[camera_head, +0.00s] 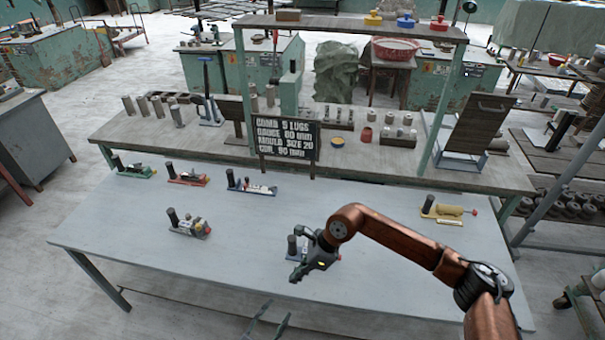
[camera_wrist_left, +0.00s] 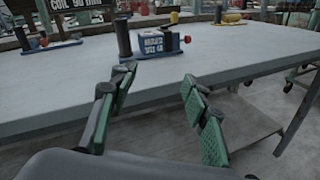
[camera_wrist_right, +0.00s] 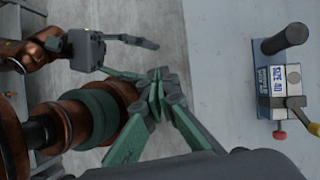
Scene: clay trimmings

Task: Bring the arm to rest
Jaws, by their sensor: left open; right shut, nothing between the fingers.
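My right arm reaches in from the right in the head view. Its gripper (camera_head: 297,274) hangs over the front part of the table and partly hides a blue-based tool (camera_head: 293,243). In the right wrist view my right gripper (camera_wrist_right: 158,78) is shut and empty, and the tool (camera_wrist_right: 278,80), with dark post, red knob and yellow lever, stands apart to the right. My left gripper (camera_head: 278,311) is low in front of the table's front edge; only its fingers show. In the left wrist view the left gripper (camera_wrist_left: 155,76) is open and empty, with the same tool (camera_wrist_left: 153,44) beyond it.
The pale table (camera_head: 350,210) holds several more small post tools, including a yellow one (camera_head: 447,211) at right and a grey one (camera_head: 187,223) at left. A dark lettered sign (camera_head: 288,138) stands at its back, before a shelf bench. Bare floor lies in front.

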